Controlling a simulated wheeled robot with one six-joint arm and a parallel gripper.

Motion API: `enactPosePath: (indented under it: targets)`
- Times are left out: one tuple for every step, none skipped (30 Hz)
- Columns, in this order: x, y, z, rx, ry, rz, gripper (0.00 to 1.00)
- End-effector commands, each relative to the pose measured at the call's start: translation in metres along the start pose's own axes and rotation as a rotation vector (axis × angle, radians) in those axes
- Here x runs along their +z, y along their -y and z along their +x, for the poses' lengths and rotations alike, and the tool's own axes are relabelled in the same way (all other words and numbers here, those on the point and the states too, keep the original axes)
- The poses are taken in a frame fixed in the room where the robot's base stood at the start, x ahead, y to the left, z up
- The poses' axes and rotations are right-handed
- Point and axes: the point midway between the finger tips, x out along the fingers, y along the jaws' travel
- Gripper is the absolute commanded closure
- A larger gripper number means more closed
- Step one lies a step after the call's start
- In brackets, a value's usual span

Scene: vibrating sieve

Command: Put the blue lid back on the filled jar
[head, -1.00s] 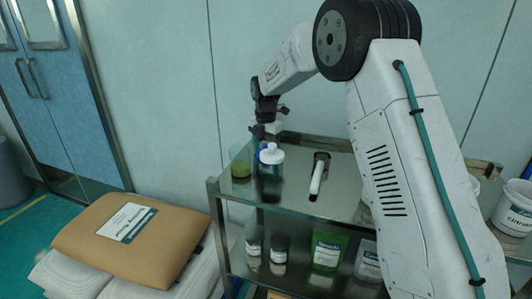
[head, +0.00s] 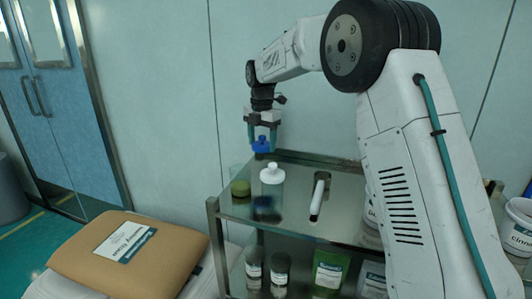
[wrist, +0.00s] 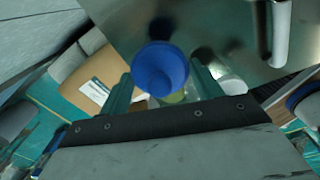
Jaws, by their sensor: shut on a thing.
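My gripper (head: 262,138) is shut on the blue lid (head: 261,146) and holds it in the air above the back left of the steel cart top. In the wrist view the lid (wrist: 160,72) sits between the two fingers. The clear jar with olive-green contents (head: 240,189) stands open on the cart top, below and slightly left of the lid. In the wrist view the jar (wrist: 174,97) is mostly hidden behind the lid. The lid is clearly apart from the jar.
A white-topped bottle (head: 272,174) stands close to the jar's right. A white-handled tool (head: 319,197) lies further right. A dark blue patch, possibly a reflection, shows on the cart top (head: 290,222). A brown sack (head: 100,250) lies left of the cart.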

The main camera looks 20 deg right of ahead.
Motion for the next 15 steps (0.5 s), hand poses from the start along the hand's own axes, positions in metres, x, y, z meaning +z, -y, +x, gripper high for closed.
enactPosePath:
  targets:
    - [-0.014,-0.006,-0.012,0.011,0.006,-0.022,0.57]
    - [-0.023,-0.007,-0.017,0.013,0.007,-0.031,0.57]
    - [-0.036,-0.009,-0.024,0.017,0.009,-0.045,0.57]
    - [-0.045,-0.010,-0.029,0.019,0.010,-0.051,0.57]
    - [-0.055,-0.011,-0.034,0.020,0.010,-0.054,0.57]
    - [-0.067,-0.011,-0.039,0.022,0.010,-0.059,0.57]
    - [-0.076,-0.011,-0.043,0.022,0.010,-0.058,0.57]
    - [-0.084,-0.010,-0.046,0.021,0.009,-0.056,0.57]
    - [-0.094,-0.009,-0.049,0.020,0.008,-0.054,0.57]
    - [-0.100,-0.007,-0.051,0.019,0.007,-0.047,0.57]
    - [-0.106,-0.006,-0.053,0.016,0.005,-0.042,0.57]
    - [-0.111,-0.002,-0.053,0.011,0.002,-0.026,0.57]
    - [-0.114,0.000,-0.053,0.006,0.000,-0.013,0.57]
    - [-0.114,0.002,-0.051,0.000,-0.003,0.001,0.57]
    - [-0.114,0.003,-0.048,-0.006,-0.006,0.016,0.57]
